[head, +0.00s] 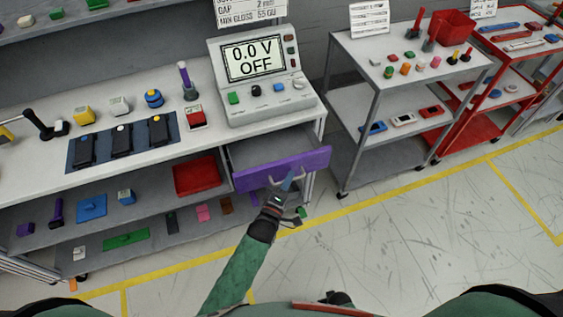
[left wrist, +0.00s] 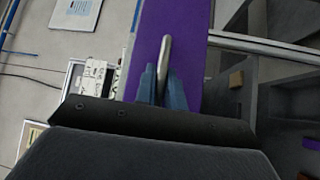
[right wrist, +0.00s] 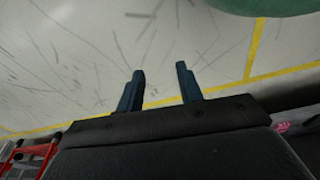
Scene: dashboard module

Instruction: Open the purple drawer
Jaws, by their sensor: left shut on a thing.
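The purple drawer (head: 283,169) is under the right end of the workbench, below the grey meter. It stands pulled out, with its grey inside showing behind the purple front. Its front also fills the upper middle of the left wrist view (left wrist: 185,22). My left gripper (head: 285,184) is at the drawer front, shut on the metal handle (left wrist: 165,55), with its blue fingers on either side of the bar. My right gripper (right wrist: 160,88) shows only in the right wrist view; its two fingers are apart, with bare floor between and beyond them.
The workbench (head: 215,142) carries the grey meter (head: 262,85) reading 0.0 V OFF and several small parts. A red tray (head: 196,176) sits on the shelf left of the drawer. A grey cart (head: 345,190) stands to the right. The floor in front is clear.

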